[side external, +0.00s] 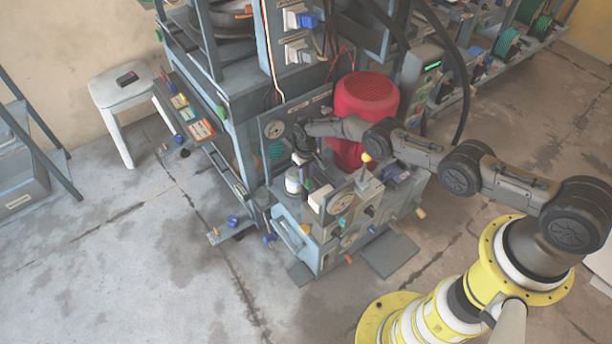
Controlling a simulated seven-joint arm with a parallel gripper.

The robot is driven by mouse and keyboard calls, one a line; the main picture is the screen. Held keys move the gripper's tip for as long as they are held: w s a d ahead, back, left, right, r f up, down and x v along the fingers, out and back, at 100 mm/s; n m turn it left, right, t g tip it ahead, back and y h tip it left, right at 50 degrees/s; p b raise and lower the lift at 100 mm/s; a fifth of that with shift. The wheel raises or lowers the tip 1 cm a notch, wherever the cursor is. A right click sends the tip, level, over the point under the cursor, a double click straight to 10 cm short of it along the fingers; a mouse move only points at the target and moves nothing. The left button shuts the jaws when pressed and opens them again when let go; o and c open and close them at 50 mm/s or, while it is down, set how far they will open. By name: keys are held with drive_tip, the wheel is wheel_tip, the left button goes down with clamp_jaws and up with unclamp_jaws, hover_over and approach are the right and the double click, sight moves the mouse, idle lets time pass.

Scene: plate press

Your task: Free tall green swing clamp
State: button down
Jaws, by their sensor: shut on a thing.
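My arm reaches in from the right, and my gripper (304,178) points down over the left part of the grey press bench. A small upright green piece (307,184), which looks like the tall green swing clamp, shows right at the fingertips. The fingers are small and dark here. My gripper appears shut on this green piece. The clamp's lower end and its pivot are hidden among the parts around it.
A white cylinder (292,184) stands close on the left of the gripper. A large red ribbed drum (366,98) stands behind the arm. A white stool (122,92) stands far left; the left floor is open.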

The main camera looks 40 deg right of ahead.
drive_tip(key=shift+n, duration=0.4)
drive_tip(key=n, duration=0.3)
drive_tip(key=shift+d+n, duration=0.1)
drive_tip(key=shift+n, duration=0.3)
drive_tip(key=n, duration=0.4)
drive_tip(key=shift+w+d, duration=0.1)
drive_tip(key=n, duration=0.5)
drive_tip(key=shift+w, duration=0.1)
drive_tip(key=shift+d+n, duration=0.1)
drive_tip(key=shift+n, duration=2.1)
drive_tip(key=c, duration=0.8)
unclamp_jaws()
drive_tip(key=shift+c, duration=0.2)
drive_tip(key=shift+w+r, duration=0.1)
drive_tip(key=shift+r, duration=0.1)
